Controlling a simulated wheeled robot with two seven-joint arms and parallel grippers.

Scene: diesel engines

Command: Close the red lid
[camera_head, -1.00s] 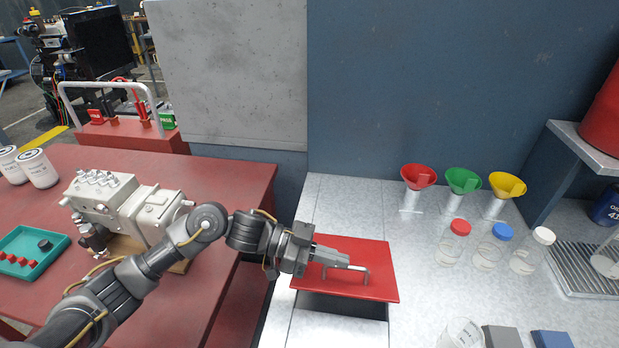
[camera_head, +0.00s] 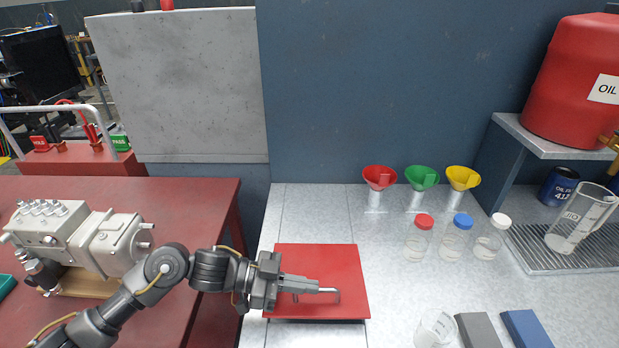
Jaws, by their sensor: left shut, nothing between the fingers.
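The red lid (camera_head: 335,266) is a flat square panel with a thin metal handle (camera_head: 337,297) near its front edge. It lies nearly flat on the light grey bench, with only a thin dark edge under its front. My left gripper (camera_head: 328,290) reaches in from the left over the lid, fingers shut and empty, at the handle. Whether the fingers touch the handle or lid is hard to tell. My right gripper is out of view.
Right of the lid stand red, green and yellow funnels (camera_head: 422,178) and bottles with red, blue and white caps (camera_head: 457,238). A beaker (camera_head: 435,330) and grey and blue blocks (camera_head: 527,329) are at the front. A red table (camera_head: 190,205) with a pump (camera_head: 80,238) is left.

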